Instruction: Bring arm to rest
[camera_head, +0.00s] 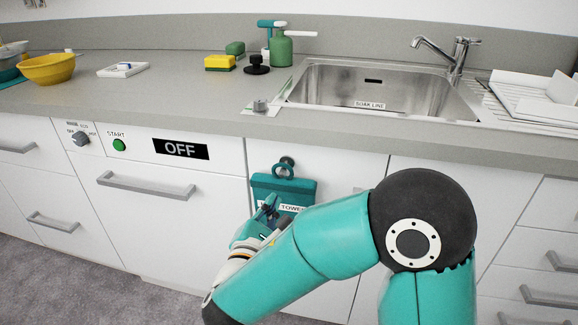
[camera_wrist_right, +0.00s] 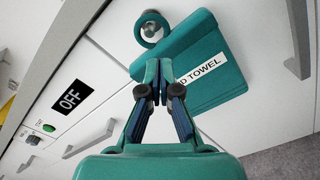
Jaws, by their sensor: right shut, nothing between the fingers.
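My right arm comes in from the bottom right of the head view. Its gripper (camera_head: 268,207) is in front of the cabinet door under the sink, at the lower left of a folded teal hand towel (camera_head: 285,186). In the wrist view the right gripper (camera_wrist_right: 158,66) is shut and empty, with its fingertips overlapping the towel's left edge in the picture. I cannot tell whether they touch it. The towel (camera_wrist_right: 206,62) hangs by a round hook (camera_wrist_right: 151,27) and bears a white label with the word TOWEL. My left gripper is in neither view.
A dishwasher with an OFF display (camera_head: 181,149) and a bar handle (camera_head: 146,186) is left of the towel. Drawer handles stick out at the right.

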